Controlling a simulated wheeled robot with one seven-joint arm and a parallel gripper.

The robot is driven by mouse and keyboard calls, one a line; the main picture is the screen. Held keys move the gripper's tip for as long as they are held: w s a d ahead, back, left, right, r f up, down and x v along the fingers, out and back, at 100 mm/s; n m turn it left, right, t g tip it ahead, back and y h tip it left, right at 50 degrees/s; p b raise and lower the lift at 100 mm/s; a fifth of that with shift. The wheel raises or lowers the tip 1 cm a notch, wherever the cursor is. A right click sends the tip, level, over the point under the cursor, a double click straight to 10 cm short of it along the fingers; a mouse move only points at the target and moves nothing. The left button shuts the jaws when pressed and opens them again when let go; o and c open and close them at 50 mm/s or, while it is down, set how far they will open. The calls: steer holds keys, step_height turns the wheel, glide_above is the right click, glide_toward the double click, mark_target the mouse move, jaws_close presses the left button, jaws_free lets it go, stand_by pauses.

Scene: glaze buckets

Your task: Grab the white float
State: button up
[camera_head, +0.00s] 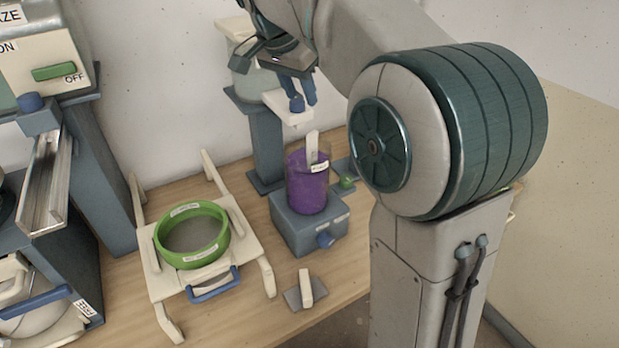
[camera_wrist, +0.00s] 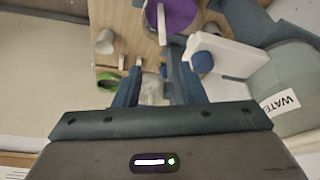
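A white upright stick-like float (camera_head: 312,146) stands partly out of the purple liquid in a clear container (camera_head: 307,190). Its lower part is hidden in the liquid. In the wrist view the float (camera_wrist: 162,24) shows at the top edge, over the purple container (camera_wrist: 180,14). My gripper (camera_head: 304,92) is above and slightly left of the float in the head view, beside a white ledge. In the wrist view my gripper's two blue fingers (camera_wrist: 157,85) are spread apart, with nothing held between them. The float is beyond the fingertips, apart from them.
A white dispenser ledge with a blue knob (camera_head: 297,103) is close beside my fingers; a tank labelled "WATE..." (camera_wrist: 290,85) is at right in the wrist view. The container stands on a grey-blue block (camera_head: 310,232). A green ring sieve (camera_head: 191,235) sits on a white stand at left.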

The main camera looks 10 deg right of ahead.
mark_target(312, 133)
steer(key=x, duration=0.8)
steer(key=shift+w, duration=0.2)
steer(key=shift+a+p+x, duration=0.2)
steer(key=shift+p+x, duration=0.4)
steer(key=shift+x, duration=2.15)
steer(key=shift+s, duration=0.15)
jaws_close()
